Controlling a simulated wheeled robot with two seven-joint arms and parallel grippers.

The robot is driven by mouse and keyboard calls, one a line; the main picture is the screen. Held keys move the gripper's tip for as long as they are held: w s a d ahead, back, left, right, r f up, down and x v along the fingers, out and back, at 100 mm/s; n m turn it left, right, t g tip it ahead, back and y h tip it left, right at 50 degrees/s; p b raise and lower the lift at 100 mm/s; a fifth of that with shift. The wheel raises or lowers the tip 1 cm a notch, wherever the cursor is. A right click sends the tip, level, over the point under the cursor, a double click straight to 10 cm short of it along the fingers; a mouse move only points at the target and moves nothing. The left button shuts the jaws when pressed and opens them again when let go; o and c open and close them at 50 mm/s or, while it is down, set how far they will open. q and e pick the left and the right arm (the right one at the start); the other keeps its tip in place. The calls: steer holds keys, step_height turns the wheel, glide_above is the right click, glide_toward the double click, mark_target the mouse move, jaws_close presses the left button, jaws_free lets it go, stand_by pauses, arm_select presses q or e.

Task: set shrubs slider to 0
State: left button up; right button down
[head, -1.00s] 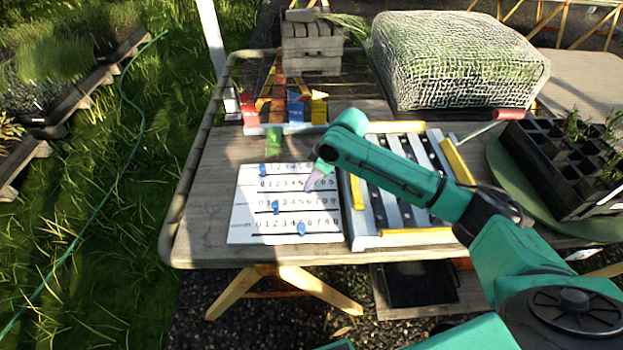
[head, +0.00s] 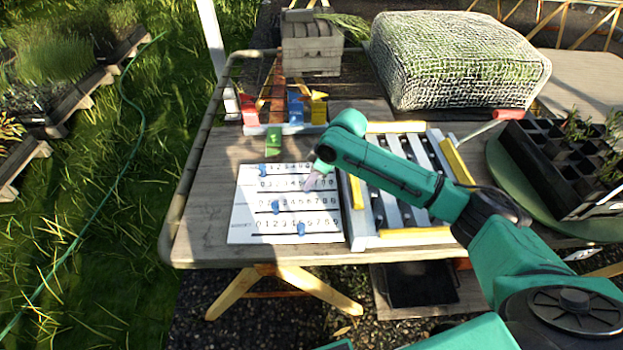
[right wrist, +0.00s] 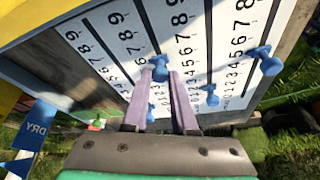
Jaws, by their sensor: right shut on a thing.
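The white slider board (head: 240,222) lies on the wooden table, with several printed number rows and blue knobs. My right gripper (head: 311,182) reaches down to the second row from the back, near its middle. In the right wrist view its lilac fingers (right wrist: 170,76) are closed on a blue knob (right wrist: 160,68). Other knobs stand on the back row (head: 262,170), the third row (head: 275,207) and the front row (head: 301,229). The row labels are too small to read, so I cannot tell which is shrubs. My left gripper is out of view.
A slatted rack with yellow bars (head: 415,233) stands right beside the board. A net-covered mound (head: 455,60) and a black seedling tray (head: 560,170) stand farther right. Bare table lies left of the board.

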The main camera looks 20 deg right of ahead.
glide_above(264, 194)
steer(key=shift+w, duration=0.1)
steer(key=shift+a+r, duration=0.1)
steer(key=c, duration=0.7)
jaws_free()
steer(key=shift+a, duration=0.1)
steer(key=shift+d+r, duration=0.2)
steer(key=shift+r, duration=0.05)
steer(key=v, duration=1.3)
steer(key=shift+s+r, duration=0.2)
steer(key=shift+r, duration=0.2)
